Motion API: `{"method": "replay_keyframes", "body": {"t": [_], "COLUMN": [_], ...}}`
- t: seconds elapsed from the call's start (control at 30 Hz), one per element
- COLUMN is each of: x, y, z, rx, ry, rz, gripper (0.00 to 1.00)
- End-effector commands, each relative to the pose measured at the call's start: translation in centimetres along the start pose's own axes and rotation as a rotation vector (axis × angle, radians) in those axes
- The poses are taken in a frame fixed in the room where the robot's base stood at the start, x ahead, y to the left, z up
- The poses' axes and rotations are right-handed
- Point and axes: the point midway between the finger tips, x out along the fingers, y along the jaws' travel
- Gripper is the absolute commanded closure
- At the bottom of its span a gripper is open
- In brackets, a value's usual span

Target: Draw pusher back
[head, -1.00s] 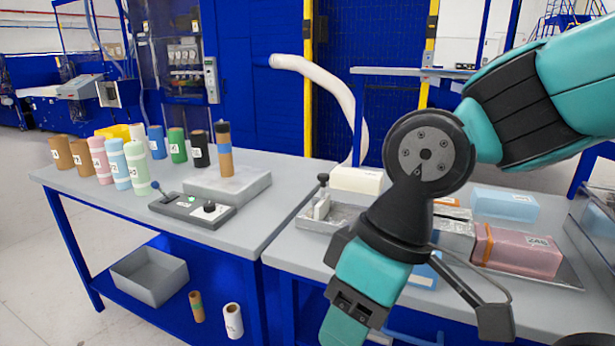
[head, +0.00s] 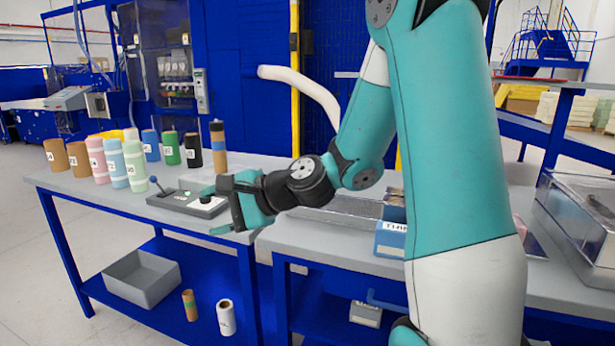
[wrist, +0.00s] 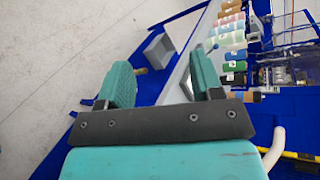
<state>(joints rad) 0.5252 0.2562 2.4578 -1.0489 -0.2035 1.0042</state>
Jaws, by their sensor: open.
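My gripper (head: 226,208) is open and empty in the head view, in front of the right end of the left table, near the grey control box (head: 192,202). Its two parted fingers also show in the wrist view (wrist: 160,72), with nothing between them. No pusher can be made out now. The spot where a black-knobbed white piece stood in a metal tray is behind my forearm. Part of a grey metal tray (head: 350,208) shows behind the arm on the right table.
Several labelled rolls (head: 112,160) stand at the back left of the left table (head: 85,196). A blue box (head: 391,238) sits at the right table's front edge. A grey bin (head: 140,280) is on the lower shelf. A clear-lidded case (head: 580,215) is far right.

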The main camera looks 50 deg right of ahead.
Motion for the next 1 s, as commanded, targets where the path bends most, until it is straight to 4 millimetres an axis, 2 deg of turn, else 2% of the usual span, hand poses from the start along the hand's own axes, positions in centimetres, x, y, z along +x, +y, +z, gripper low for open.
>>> {"method": "replay_keyframes", "body": {"t": [0.03, 0.1, 0.2, 0.3, 0.4, 0.53, 0.77, 1.0], "x": [-1.2, -4.2, -9.5, -13.9, -16.7, -17.8, -16.6, -13.7], "y": [-0.5, -1.7, -1.7, -0.9, -0.1, -0.2, -2.1, -5.1], "z": [-5.6, -11.9, -19.3, -23.8, -26.1, -27.1, -28.5, -32.3], "rx": [0.226, 0.518, 0.849, 1.056, 1.162, 1.208, 1.208, 1.2], "ry": [0.089, 0.174, 0.245, 0.266, 0.27, 0.267, 0.266, 0.265], "rz": [-0.147, -0.375, -0.68, -0.908, -1.042, -1.101, -1.096, -1.093], "gripper": [0.4, 0.4, 0.4, 0.4, 0.4, 0.4, 0.4, 0.4]}}
